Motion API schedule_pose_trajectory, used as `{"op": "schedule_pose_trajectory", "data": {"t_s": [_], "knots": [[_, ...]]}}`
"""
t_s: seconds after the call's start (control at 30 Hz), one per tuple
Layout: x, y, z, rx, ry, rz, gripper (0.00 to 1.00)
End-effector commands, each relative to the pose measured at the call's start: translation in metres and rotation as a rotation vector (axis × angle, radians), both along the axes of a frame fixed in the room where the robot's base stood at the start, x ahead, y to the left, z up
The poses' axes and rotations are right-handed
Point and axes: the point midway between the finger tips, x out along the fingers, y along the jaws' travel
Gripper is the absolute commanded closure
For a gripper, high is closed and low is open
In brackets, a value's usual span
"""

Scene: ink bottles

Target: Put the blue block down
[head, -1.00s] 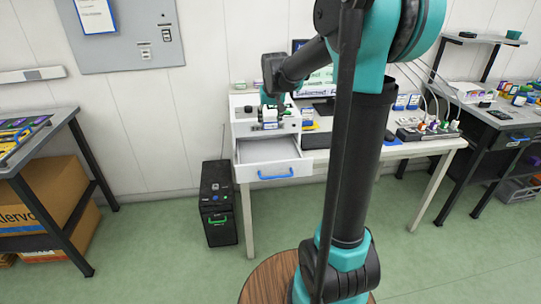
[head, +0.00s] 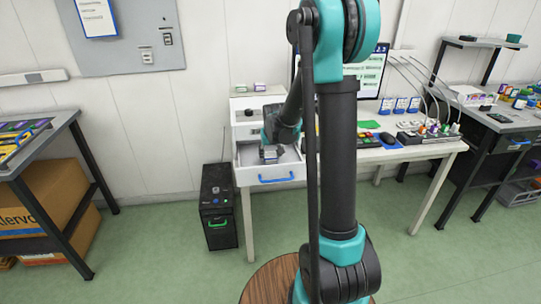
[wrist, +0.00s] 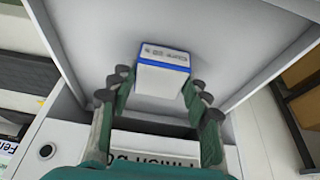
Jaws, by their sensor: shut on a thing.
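The blue block (wrist: 162,62) shows in the wrist view as a small box with a white side and a blue-edged, printed top. My gripper (wrist: 160,84) is shut on it, one finger on each side. In the head view my gripper (head: 270,153) is low over the open white drawer (head: 243,172), within its walls. The drawer's grey floor (wrist: 215,40) lies beyond the block in the wrist view. I cannot tell whether the block touches that floor. In the head view the block is small and partly hidden by my gripper.
The drawer front has a blue handle (head: 276,179). Small boxes (head: 259,86) stand on top of the cabinet. A black computer case (head: 217,205) stands on the floor left of the desk. A mouse (head: 388,139) lies on the desk. The drawer floor around the block looks clear.

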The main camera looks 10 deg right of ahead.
Motion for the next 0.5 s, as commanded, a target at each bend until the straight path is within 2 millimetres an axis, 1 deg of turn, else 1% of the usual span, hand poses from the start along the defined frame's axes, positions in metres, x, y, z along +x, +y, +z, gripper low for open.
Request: {"op": "schedule_pose_trajectory", "data": {"t_s": [0.33, 0.37, 0.5], "knots": [[0.0001, 0.0, -0.0029, 0.0, 0.0, 0.0, 0.84], [0.0, 0.0, -0.0025, 0.0, 0.0, 0.0, 0.49], [0.0, 0.0, -0.0023, 0.0, 0.0, 0.0, 0.32]]}}
